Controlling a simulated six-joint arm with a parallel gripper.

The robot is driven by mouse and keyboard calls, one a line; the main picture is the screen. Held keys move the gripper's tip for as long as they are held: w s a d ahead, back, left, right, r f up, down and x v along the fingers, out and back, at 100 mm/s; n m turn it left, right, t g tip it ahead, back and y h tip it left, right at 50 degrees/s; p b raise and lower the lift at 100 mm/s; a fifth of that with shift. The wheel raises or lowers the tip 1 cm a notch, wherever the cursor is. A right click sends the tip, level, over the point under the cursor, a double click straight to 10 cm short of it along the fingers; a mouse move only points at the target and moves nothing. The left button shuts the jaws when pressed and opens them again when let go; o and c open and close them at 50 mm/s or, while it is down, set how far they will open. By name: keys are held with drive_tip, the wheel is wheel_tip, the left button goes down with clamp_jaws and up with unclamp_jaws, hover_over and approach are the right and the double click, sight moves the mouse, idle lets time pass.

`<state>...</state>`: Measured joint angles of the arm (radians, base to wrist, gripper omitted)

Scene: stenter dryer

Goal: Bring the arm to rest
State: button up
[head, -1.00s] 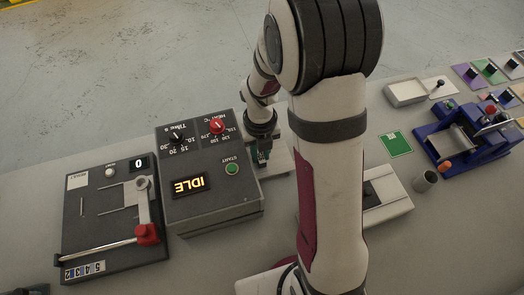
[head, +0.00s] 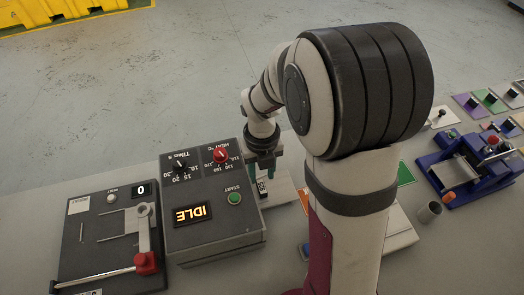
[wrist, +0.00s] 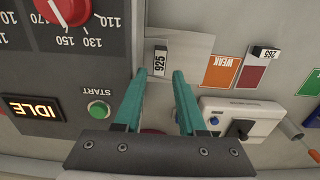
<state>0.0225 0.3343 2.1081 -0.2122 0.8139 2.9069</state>
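My gripper (head: 263,165) hangs beside the right side of the grey dryer box (head: 212,242), over a pale plate (head: 282,190). In the wrist view, my gripper (wrist: 159,76) has its two teal fingers apart, with nothing held between the tips. A small tag marked 925 (wrist: 160,62) lies beyond the fingertips on a pale plate. The dryer display (head: 194,214) reads IDLE. Its red heat knob (head: 221,156), black time knob (head: 180,167) and green start button (head: 235,198) show. My arm hides part of the bench behind it.
A dark device with a red-ended lever (head: 146,262) stands left of the dryer. In the wrist view, orange (wrist: 220,72) and red (wrist: 250,77) cards lie near a white device (wrist: 242,118).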

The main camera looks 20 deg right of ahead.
wheel_tip(320, 180, up, 10)
drive_tip(key=r, duration=0.1)
drive_tip(key=s+a+n+y, duration=0.1)
drive_tip(key=s+a+n, duration=0.1)
drive_tip(key=s+n, duration=0.8)
drive_tip(key=s+a+n, duration=0.2)
drive_tip(key=s+n, duration=0.8)
drive_tip(key=n, duration=1)
drive_tip(key=shift+f+n+y, duration=0.25)
drive_tip(key=shift+n+y, duration=0.05)
drive_tip(key=shift+y, duration=0.1)
